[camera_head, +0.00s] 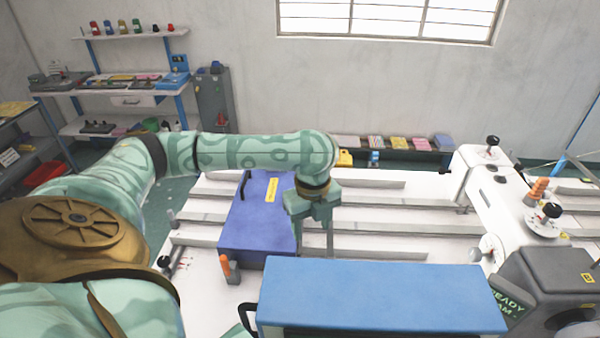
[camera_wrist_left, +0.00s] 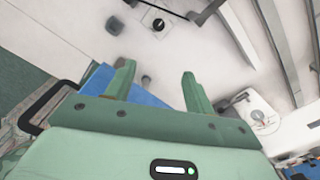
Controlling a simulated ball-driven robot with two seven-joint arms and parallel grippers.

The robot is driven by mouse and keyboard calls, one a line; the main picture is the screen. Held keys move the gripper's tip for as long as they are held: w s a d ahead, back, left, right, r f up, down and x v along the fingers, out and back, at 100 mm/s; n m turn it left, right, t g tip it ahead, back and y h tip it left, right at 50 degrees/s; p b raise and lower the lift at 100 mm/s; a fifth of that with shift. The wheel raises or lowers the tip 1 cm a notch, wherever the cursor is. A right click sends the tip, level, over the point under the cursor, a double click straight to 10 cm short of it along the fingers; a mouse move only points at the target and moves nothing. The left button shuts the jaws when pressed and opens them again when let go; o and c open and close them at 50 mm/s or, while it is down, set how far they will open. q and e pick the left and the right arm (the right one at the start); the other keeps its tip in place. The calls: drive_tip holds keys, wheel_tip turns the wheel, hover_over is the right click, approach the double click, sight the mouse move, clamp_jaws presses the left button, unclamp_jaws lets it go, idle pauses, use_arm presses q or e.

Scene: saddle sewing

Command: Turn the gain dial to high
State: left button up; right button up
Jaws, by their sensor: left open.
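No label reading gain is legible, so I cannot tell which knob is the gain dial. A small black knob (camera_head: 165,262) sits at the left edge of the white bench, near thin red marks. A white round dial (camera_head: 488,250) shows on the white machine at the right. My left gripper (camera_head: 317,245) points down over the bench, between the purple-blue box and the right-hand machine. In the left wrist view its two fingers (camera_wrist_left: 157,74) are apart with nothing between them. Dark knobs (camera_wrist_left: 114,26) show beyond the fingertips there. My right gripper is not in view.
A large blue-topped block (camera_head: 380,290) with a black handle stands in front. A purple-blue box (camera_head: 262,215) lies left of my gripper. An orange-topped peg (camera_head: 226,266) stands near it. A dark grey unit (camera_head: 555,275) with a green READY display is at right. Long rails cross the bench.

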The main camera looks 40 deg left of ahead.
use_arm(q)
drive_tip(key=f+b, duration=0.4)
drive_tip(key=f, duration=0.4)
drive_tip(key=a+f+b, duration=0.1)
drive_tip(key=f+b, duration=0.3)
drive_tip(key=f, duration=0.5)
drive_tip(key=f+b, duration=0.5)
drive_tip(key=f, duration=0.4)
drive_tip(key=shift+w+a, duration=0.1)
drive_tip(key=shift+a, duration=0.05)
drive_tip(key=c, duration=1)
